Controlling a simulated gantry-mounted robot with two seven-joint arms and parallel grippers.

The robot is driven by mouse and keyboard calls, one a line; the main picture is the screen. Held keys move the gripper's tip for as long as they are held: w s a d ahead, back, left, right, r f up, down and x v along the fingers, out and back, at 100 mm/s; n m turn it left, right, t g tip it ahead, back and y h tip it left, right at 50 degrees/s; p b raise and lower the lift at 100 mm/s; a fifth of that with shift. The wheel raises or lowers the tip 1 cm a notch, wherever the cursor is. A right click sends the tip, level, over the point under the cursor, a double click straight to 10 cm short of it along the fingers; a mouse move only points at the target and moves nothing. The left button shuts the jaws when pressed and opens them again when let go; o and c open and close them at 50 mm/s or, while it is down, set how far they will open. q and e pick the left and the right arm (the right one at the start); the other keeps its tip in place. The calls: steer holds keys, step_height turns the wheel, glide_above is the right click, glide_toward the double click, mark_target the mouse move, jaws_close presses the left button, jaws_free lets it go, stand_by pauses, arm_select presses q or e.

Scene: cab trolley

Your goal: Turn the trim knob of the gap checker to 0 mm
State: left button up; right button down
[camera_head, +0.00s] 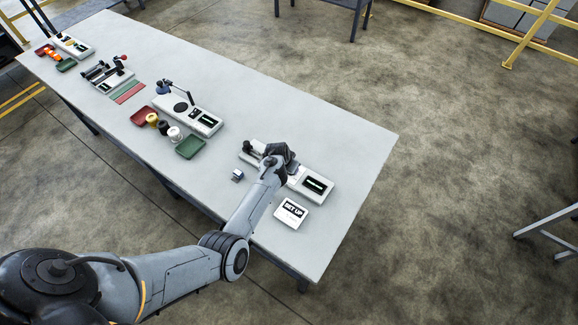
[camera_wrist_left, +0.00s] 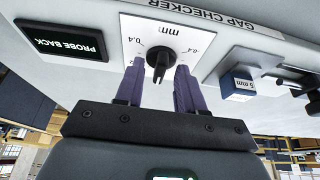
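The gap checker (camera_head: 317,189) is a long pale device near the right end of the table. In the left wrist view its labelled face (camera_wrist_left: 210,37) appears upside down. Its black trim knob (camera_wrist_left: 161,56) sits on a white dial marked mm, with 0.4 labels on both sides; I cannot read the knob's exact setting. My left gripper (camera_wrist_left: 159,72) is open, with one purple finger on each side of the knob and visible gaps beside it. In the head view this gripper (camera_head: 277,155) hides the knob. My right gripper is not in view.
The checker's display (camera_wrist_left: 62,40) reads PROBE BACK. A SET UP card (camera_head: 291,214) lies in front. Other devices and trays, including a green tray (camera_head: 190,147), stand farther left on the table.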

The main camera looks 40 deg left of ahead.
arm_select(q)
steer(key=p+v, duration=0.1)
steer(key=v, duration=0.9)
steer(key=shift+s+r, duration=0.2)
steer(key=shift+r, duration=0.15)
steer(key=shift+d, duration=0.1)
